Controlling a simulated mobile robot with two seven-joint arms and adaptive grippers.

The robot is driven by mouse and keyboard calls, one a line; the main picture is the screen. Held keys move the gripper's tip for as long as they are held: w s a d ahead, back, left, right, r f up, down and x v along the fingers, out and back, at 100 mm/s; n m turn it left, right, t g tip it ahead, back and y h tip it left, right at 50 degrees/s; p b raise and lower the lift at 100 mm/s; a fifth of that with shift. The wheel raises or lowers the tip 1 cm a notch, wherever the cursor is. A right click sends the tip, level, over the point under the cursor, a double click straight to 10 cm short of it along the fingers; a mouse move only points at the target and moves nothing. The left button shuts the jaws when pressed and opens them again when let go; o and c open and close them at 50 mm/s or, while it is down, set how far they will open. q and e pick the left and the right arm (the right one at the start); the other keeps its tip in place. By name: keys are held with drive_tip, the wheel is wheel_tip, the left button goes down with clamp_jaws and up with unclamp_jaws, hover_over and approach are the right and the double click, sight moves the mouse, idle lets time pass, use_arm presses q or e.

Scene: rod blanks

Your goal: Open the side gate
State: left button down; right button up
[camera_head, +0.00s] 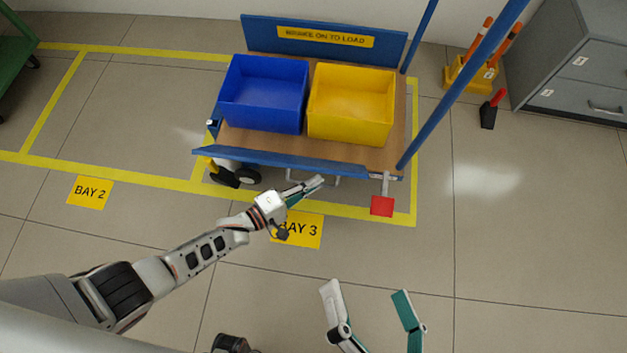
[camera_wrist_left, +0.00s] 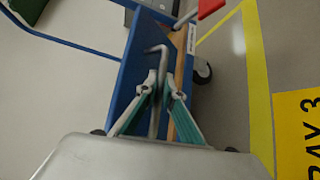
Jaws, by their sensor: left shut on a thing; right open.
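A cart with a wooden deck (camera_head: 255,142) has a long blue side gate (camera_head: 280,160) along its near edge. The gate also shows in the left wrist view (camera_wrist_left: 136,70). My left gripper (camera_head: 318,182) is at the gate's near face. In the left wrist view my left gripper (camera_wrist_left: 161,92) is shut on a thin grey bent handle (camera_wrist_left: 160,58) beside the blue panel. The gate runs along the deck edge; I cannot tell whether it is latched. My right gripper (camera_head: 366,292) is open and empty, low in the head view, apart from the cart.
A blue bin (camera_head: 263,115) and a yellow bin (camera_head: 350,132) stand on the deck. A red plate (camera_head: 382,206) juts out at the cart's near right. Grey drawers (camera_head: 575,72) stand at the right. The floor in front is clear.

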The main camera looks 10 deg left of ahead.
use_arm(q)
drive_tip(key=c, duration=2.2)
unclamp_jaws()
drive_tip(key=shift+o, duration=0.2)
drive_tip(key=shift+r, duration=0.1)
drive_tip(key=shift+w, duration=0.1)
drive_tip(key=v, duration=1.2)
